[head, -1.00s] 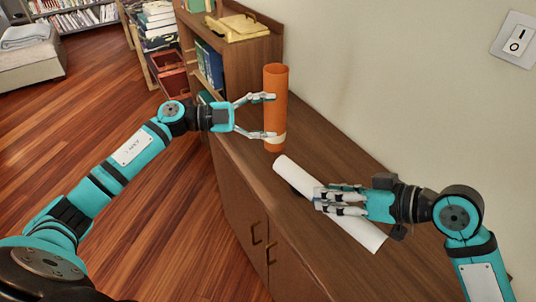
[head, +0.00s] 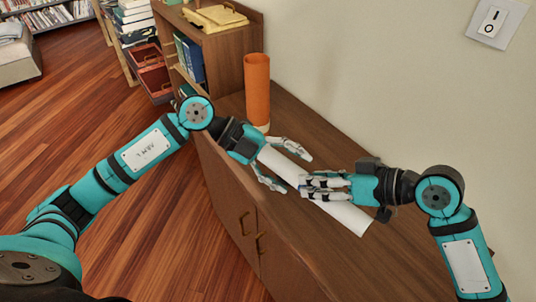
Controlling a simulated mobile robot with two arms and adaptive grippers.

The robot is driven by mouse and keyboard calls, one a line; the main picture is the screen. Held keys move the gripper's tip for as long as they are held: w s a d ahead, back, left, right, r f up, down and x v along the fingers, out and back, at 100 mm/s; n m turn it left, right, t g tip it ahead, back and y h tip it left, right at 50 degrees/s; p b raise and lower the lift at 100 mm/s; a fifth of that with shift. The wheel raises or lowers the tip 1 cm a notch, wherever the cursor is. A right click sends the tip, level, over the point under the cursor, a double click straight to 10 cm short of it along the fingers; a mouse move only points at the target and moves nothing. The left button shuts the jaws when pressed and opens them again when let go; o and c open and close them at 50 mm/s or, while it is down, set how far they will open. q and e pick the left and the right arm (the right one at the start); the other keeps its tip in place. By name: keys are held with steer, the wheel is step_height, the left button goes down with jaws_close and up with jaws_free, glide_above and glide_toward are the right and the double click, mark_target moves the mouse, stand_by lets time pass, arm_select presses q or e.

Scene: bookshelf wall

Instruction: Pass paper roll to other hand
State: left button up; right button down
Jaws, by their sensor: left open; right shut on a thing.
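The white paper roll (head: 345,213) lies slanted above the wooden cabinet top, one end toward the lower right and the other toward the upper left. My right gripper (head: 308,186) is shut on the roll near its middle, and its fingers hide part of it. My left gripper (head: 284,170) is open, with its fingers spread on either side of the roll's upper-left part. I cannot tell whether they touch it. The roll's far end is hidden behind the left gripper.
An orange tube (head: 257,88) stands upright on the cabinet top (head: 330,130), behind the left gripper. A shelf unit (head: 235,48) with books and yellow folders stands at the back. The wall with a light switch (head: 492,21) bounds the right side.

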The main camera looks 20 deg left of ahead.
arm_select(q)
steer(key=shift+x, duration=1.55)
steer(key=c, duration=0.9)
steer(key=o, duration=0.9)
steer(key=shift+a, duration=0.1)
